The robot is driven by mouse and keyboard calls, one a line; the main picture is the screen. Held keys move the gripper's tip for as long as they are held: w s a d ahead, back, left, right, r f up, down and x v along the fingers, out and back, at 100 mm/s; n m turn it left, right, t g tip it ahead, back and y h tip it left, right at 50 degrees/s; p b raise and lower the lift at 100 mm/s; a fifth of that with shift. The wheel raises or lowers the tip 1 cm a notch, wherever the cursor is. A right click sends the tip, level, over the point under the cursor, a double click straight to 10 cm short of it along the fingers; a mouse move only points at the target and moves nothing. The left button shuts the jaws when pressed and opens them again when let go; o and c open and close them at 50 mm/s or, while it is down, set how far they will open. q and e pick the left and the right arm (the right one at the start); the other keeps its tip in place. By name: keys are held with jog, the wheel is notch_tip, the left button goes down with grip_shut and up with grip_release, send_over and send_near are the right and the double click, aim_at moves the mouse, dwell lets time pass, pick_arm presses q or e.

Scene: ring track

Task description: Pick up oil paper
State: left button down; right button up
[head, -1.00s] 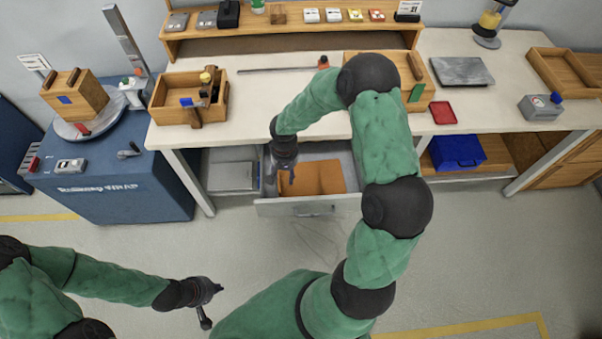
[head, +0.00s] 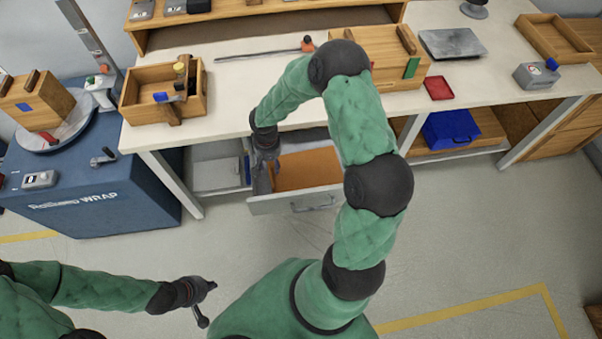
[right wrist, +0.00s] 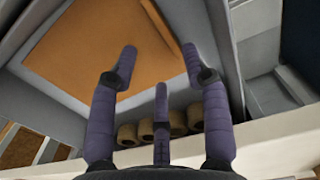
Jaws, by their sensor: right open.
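The oil paper looks like a flat orange-brown sheet (head: 310,166) lying in the open drawer (head: 300,201) under the workbench. It fills much of the right wrist view (right wrist: 85,45). My right gripper (head: 266,168) hangs at the drawer's left part, pointing down. In the right wrist view its three fingers (right wrist: 160,62) are spread apart with nothing between them, over the sheet and its near edge. I cannot tell whether the fingertips touch the sheet. My left gripper (head: 204,300) is low at the lower left, away from the drawer; its finger opening is unclear.
Several brown rolls (right wrist: 160,132) lie beside the sheet in the right wrist view. The workbench top (head: 265,70) is above the drawer, with a wooden box (head: 135,105) on it. A blue wrapping machine (head: 110,205) stands to the left. The floor in front is clear.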

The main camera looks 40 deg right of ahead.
aim_at(272, 176)
notch_tip(272, 176, down, 3)
jog(key=shift+f+b, duration=0.2)
jog(key=shift+b, duration=0.15)
notch_tip(272, 176, down, 5)
jog(key=shift+w+a+f+b, duration=0.1)
jog(key=shift+b, duration=0.8)
jog(key=c, duration=1)
